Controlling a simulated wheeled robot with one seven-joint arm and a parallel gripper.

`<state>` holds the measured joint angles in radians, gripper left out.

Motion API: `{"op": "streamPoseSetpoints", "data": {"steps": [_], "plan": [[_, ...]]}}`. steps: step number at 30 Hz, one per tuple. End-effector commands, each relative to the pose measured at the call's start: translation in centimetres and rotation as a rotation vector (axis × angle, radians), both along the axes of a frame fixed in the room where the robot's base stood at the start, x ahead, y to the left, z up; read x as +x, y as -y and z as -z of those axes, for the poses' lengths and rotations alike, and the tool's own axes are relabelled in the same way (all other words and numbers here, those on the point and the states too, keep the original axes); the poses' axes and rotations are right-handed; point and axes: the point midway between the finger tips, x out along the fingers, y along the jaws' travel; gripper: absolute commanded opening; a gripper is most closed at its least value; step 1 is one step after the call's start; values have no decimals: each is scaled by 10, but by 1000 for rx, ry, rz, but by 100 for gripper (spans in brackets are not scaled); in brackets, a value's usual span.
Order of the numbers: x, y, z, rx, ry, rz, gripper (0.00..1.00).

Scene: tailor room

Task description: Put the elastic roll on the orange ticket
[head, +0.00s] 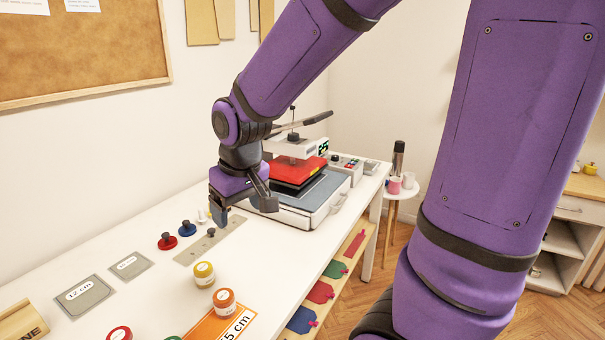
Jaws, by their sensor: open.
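The orange ticket (206,328) lies on the white table at the bottom of the head view, with "5 cm" print partly visible and its lower part cut off by the frame. I cannot tell for sure which thing is the elastic roll. Small round labelled pieces stand nearby: a yellow one (204,274) behind the ticket, an orange one (224,302) at the ticket's back edge, and a red one (119,333) to its left. My gripper (243,211) is open, fingers pointing down, above the table in front of the heat press, apart from these pieces.
Grey cards (85,297) lie at left. Coloured tags rest on a lower shelf.

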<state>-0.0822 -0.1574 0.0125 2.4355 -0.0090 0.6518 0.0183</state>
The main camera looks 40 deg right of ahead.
Motion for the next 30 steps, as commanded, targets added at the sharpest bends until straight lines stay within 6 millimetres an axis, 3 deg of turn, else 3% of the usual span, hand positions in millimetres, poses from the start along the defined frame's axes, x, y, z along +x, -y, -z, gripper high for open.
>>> {"op": "streamPoseSetpoints", "data": {"steps": [6, 15, 21, 30], "plan": [[-45, 14, -52, 7, 93, 31, 79], [-113, 27, -97, 15, 204, 68, 79], [-140, 30, -108, 18, 243, 80, 79], [-146, 31, -109, 18, 249, 83, 79]]}}
